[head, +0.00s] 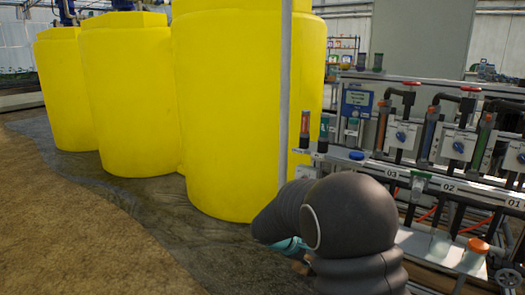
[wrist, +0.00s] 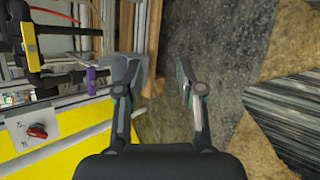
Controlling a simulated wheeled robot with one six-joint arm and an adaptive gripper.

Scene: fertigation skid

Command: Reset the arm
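My gripper (wrist: 158,80) shows in the wrist view with its two fingers apart and nothing between them. Below and between the fingers are a wooden beam and grey ground. The arm is in front of the left end of the fertigation skid (head: 450,190). I cannot tell from the head view how far the arm is from the skid.
Yellow tanks (head: 245,100) stand at the left and middle. A thin grey post (head: 284,90) rises before the nearest one. Pipes with a purple-handled valve (wrist: 92,80) and a yellow panel with a red knob (wrist: 38,131) lie left of my gripper. Open ground (head: 80,230) is at the left.

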